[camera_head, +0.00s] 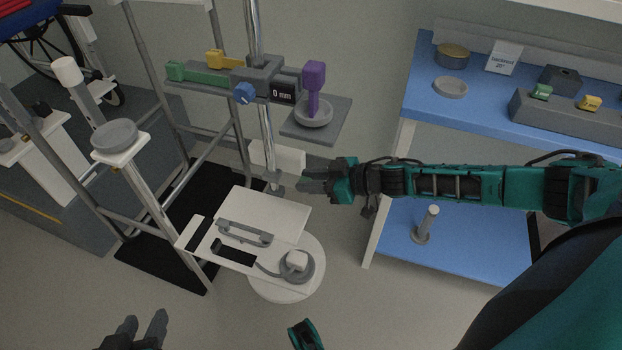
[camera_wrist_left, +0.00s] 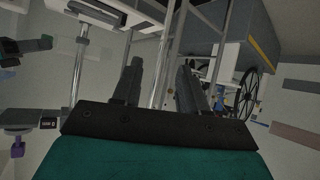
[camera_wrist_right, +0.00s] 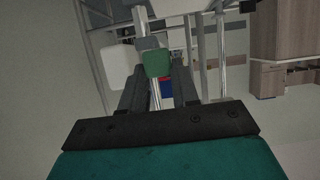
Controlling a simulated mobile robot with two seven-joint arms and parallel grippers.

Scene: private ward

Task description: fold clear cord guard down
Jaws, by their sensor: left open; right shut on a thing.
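A white panel (camera_head: 265,207) lies above a round white stool-like base (camera_head: 285,290) near the stand's foot. A grey bar-shaped fitting (camera_head: 243,233) lies on it. A grey cord (camera_head: 268,270) runs to a round grey base with a white block (camera_head: 297,261) on it. I cannot make out a clear guard for certain. My right gripper (camera_head: 308,181) is shut at the stand's pole, right of a grey collar; a green block (camera_wrist_right: 157,63) shows at its fingertips in the right wrist view. What it grips is unclear. My left gripper (camera_head: 142,332) is open and empty, low at the left.
A pole (camera_head: 268,130) carries a rail with green and yellow blocks, a 0 mm display (camera_head: 284,93) and a purple piece (camera_head: 314,88) on a dish. A blue two-level shelf (camera_head: 480,95) stands right. Grey frame posts stand left of the panel.

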